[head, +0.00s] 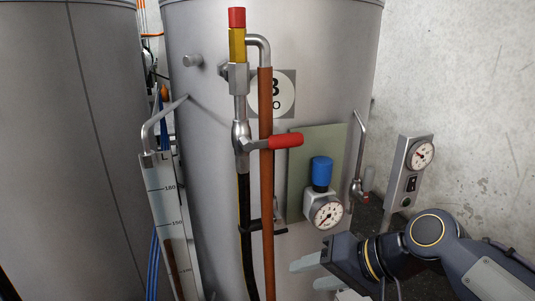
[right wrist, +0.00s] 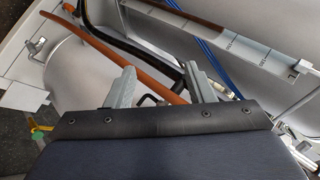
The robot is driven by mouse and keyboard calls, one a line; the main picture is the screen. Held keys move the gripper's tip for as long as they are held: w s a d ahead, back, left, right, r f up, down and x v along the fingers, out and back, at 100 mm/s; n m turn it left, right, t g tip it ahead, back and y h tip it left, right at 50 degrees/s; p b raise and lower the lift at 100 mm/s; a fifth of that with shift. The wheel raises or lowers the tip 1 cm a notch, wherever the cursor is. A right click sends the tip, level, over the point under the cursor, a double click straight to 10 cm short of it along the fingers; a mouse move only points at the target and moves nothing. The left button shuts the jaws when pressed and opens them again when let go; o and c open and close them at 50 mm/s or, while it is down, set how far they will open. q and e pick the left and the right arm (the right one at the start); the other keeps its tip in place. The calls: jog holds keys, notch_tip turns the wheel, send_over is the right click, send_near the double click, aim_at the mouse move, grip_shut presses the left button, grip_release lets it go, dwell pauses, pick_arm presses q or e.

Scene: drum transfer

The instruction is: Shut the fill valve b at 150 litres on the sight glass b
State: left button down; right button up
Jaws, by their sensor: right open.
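The valve with the red lever (head: 285,142) is on the vertical pipe in front of the grey tank (head: 210,100) marked with a B-like letter, partly hidden by the brown pipe. The lever sticks out to the right, crossways to the pipe. The sight glass (head: 163,205) stands left of it with marks 180 and 150. Reddish brown shows in its tube below the 150 mark; the exact level is hard to read. The sight glass also shows in the right wrist view (right wrist: 240,44). My right gripper (head: 304,273) is open and empty, below and right of the lever, apart from it. My left gripper is out of view.
A brown pipe (head: 265,190) and a black hose (head: 245,230) run down beside the valve. A blue-capped gauge (head: 325,212) is right of them, above my right gripper. A gauge panel (head: 408,175) is on the right wall. Another tank (head: 65,120) stands left.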

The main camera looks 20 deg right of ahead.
jog(key=w+d+r+m+t+y, duration=0.2)
jog(key=w+d+r+m+y, duration=0.1)
jog(key=w+r, duration=0.65)
jog(key=m+t+y+b, duration=0.1)
jog(key=m+t+y, duration=0.1)
send_near(277, 141)
jog(key=w, duration=0.1)
jog(key=w+f, duration=0.1)
jog(key=w, duration=0.2)
jog(key=shift+a+f, duration=0.35)
jog(key=shift+a, duration=0.05)
jog(key=shift+t, duration=0.3)
jog(key=p+x, duration=0.1)
jog(key=x, duration=0.6)
jog(key=shift+w+a+p, duration=0.1)
jog(key=shift+a+p, duration=0.1)
jog(key=shift+p, duration=0.1)
jog(key=shift+c, duration=0.4)
jog(key=shift+f, duration=0.1)
grip_shut()
